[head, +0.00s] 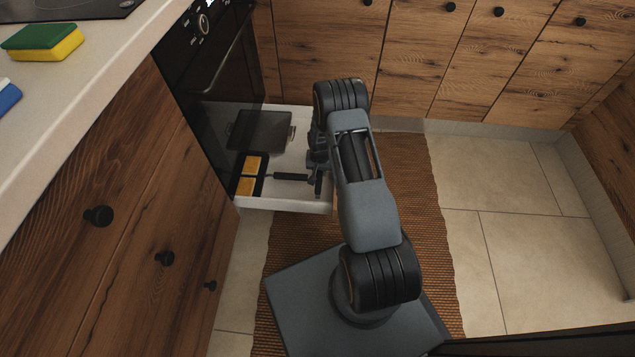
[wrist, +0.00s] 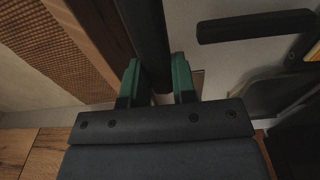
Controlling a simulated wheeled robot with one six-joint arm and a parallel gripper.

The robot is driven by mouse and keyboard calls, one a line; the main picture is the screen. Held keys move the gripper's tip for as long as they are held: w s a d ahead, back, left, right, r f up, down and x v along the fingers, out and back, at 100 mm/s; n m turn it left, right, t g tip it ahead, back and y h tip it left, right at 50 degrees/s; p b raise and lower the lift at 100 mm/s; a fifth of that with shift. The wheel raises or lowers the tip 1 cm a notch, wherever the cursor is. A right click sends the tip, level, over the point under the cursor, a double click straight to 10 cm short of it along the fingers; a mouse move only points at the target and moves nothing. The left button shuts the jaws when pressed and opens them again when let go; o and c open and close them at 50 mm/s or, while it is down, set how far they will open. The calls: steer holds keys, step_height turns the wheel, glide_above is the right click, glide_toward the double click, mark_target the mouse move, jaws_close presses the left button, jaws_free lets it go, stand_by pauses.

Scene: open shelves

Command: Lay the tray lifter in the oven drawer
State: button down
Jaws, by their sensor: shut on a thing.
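The oven drawer (head: 285,203) is pulled out below the oven and has a pale interior. My gripper (head: 317,168) is over the drawer's front end, close to its front edge. In the wrist view its green fingertips (wrist: 157,82) are shut on a dark bar, which I take to be the tray lifter (wrist: 147,25). The bar runs up out of that picture beside the drawer's wooden front. In the head view only a short dark end (head: 318,184) shows below my gripper; the rest is hidden. I cannot tell whether it touches the drawer floor.
A black pan with two yellow-orange pieces lies in the drawer; its handle (head: 292,177) points at my gripper and shows in the wrist view (wrist: 255,25). A dark tray (head: 260,130) lies farther back. The oven (head: 215,70) stands behind. A woven rug (head: 405,170) covers the floor.

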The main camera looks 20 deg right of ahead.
steer(key=shift+w+f+b, duration=0.1)
steer(key=shift+f+b, duration=1)
steer(key=shift+f, duration=2.2)
steer(key=c, duration=0.9)
jaws_free()
